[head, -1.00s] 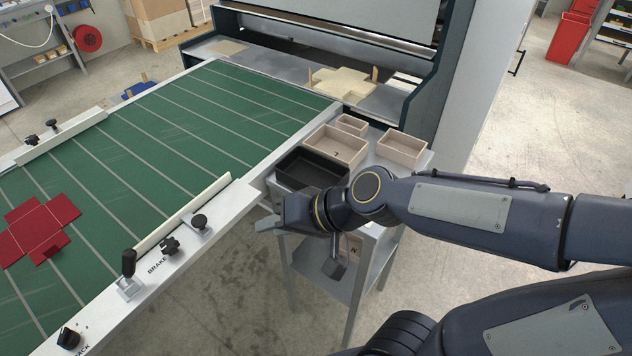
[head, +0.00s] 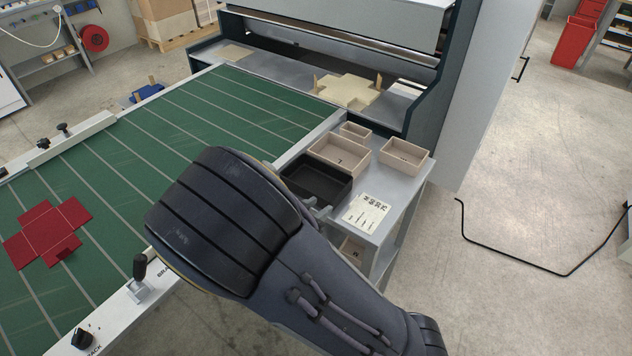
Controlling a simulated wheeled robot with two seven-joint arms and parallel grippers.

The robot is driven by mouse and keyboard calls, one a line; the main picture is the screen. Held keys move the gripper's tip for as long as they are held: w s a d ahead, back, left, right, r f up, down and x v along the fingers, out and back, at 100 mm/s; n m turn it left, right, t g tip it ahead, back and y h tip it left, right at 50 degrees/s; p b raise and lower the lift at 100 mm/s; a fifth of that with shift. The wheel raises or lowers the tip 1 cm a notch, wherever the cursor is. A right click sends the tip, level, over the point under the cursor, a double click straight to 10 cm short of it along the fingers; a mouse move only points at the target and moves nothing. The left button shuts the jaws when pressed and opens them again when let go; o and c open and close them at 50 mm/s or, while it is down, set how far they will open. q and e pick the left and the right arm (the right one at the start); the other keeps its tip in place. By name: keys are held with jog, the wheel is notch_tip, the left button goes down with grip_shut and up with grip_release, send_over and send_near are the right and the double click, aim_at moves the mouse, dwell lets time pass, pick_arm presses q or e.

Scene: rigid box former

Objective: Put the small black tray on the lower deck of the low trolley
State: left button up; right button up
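The small black tray (head: 312,188) sits on the top deck of the low grey trolley (head: 408,190), at its left edge by the green table. My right arm comes up from the bottom right and its large dark link covers the tray's left front side and part of the trolley. Only a small grey part of my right gripper (head: 319,208) shows, close against the tray's near wall. Whether its fingers grip the wall is hidden. The lower deck shows only partly, with a beige box (head: 352,250) on it. My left gripper is not in view.
Beige boxes (head: 339,154), (head: 354,132) and (head: 404,155) stand behind and right of the tray. A printed card (head: 366,212) lies on the top deck's front. The green table (head: 235,110) adjoins the trolley's left side. Floor right of the trolley is open, with a black cable (head: 520,264).

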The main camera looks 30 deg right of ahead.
aim_at(343, 190)
jog(key=b+x, duration=0.1)
jog(key=x, duration=1.1)
jog(key=shift+s+r, duration=0.1)
grip_shut()
